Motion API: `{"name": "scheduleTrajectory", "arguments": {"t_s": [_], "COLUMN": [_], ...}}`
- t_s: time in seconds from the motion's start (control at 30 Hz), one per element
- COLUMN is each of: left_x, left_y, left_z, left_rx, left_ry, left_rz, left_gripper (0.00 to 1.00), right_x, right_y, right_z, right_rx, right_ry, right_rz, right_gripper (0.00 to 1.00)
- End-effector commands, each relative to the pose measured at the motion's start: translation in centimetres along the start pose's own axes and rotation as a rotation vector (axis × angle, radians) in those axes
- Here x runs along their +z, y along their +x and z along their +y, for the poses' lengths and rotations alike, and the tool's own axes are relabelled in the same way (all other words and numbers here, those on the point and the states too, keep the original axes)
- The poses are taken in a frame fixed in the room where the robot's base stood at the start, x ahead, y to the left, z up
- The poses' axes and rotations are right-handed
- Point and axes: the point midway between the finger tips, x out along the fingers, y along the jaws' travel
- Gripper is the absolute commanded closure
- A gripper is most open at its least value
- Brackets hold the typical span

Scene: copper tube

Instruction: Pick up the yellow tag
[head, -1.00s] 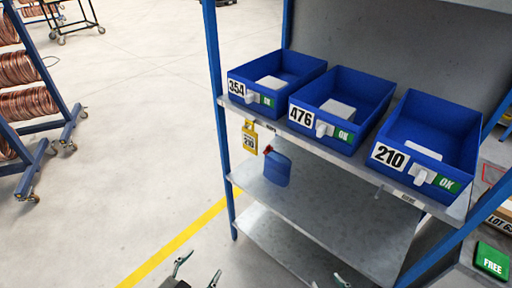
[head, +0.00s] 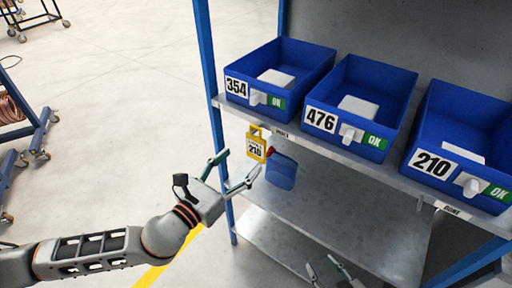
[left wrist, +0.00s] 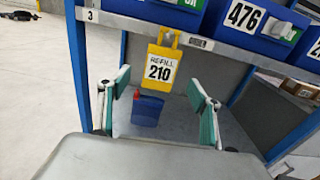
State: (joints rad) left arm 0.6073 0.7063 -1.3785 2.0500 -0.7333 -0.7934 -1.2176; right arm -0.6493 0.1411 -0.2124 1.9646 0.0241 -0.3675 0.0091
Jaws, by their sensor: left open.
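The yellow tag (head: 256,146) reads "REFILL 210" and hangs at the front edge of the upper shelf, below bin 354. It also shows in the left wrist view (left wrist: 161,66), upright and ahead of the fingers. My left gripper (head: 234,172) is open and empty, just below and to the left of the tag in the head view. In the left wrist view its two green-padded fingers (left wrist: 162,95) stand either side of the tag's lower area, apart from it. My right gripper (head: 328,271) shows only partly at the bottom edge of the head view.
Blue bins 354 (head: 306,58), 476 (head: 390,80) and 210 (head: 474,115) stand on the upper shelf (head: 330,145). A blue container with a red cap (head: 281,172) stands behind the tag. A blue upright (head: 207,75) rises to the left.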

Motion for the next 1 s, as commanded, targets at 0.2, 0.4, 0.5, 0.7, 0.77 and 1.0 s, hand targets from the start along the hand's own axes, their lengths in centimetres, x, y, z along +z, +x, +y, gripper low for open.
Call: {"name": "scheduleTrajectory", "arguments": {"t_s": [0.2,0.4,0.5,0.7,0.77,1.0], "left_x": [0.3,0.5,0.7,0.5,0.4,0.4], "left_y": [1.9,4.0,5.6,7.6,7.7,7.7], "left_z": [0.0,-0.1,-0.3,-0.3,-0.3,-0.2], "left_rx": [-0.003,-0.002,-0.003,-0.002,-0.001,-0.001], "left_ry": [0.031,0.029,0.029,0.027,0.026,0.025], "left_rz": [-0.007,-0.007,-0.007,-0.005,-0.004,-0.003], "left_gripper": [0.36,0.36,0.36,0.36,0.36,0.46], "right_x": [0.1,-0.1,-0.3,-0.4,-0.4,-0.5], "right_y": [-0.1,-0.2,-0.4,-0.3,-0.3,-0.3], "right_z": [0.0,0.0,0.1,0.1,0.1,0.0], "right_rx": [-0.001,-0.001,-0.001,0.000,0.000,0.000], "right_ry": [-0.001,-0.001,-0.001,0.000,0.000,0.002], "right_rz": [-0.004,-0.004,-0.003,-0.003,-0.002,-0.002], "right_gripper": [0.60,0.60,0.60,0.60,0.60,0.60]}}
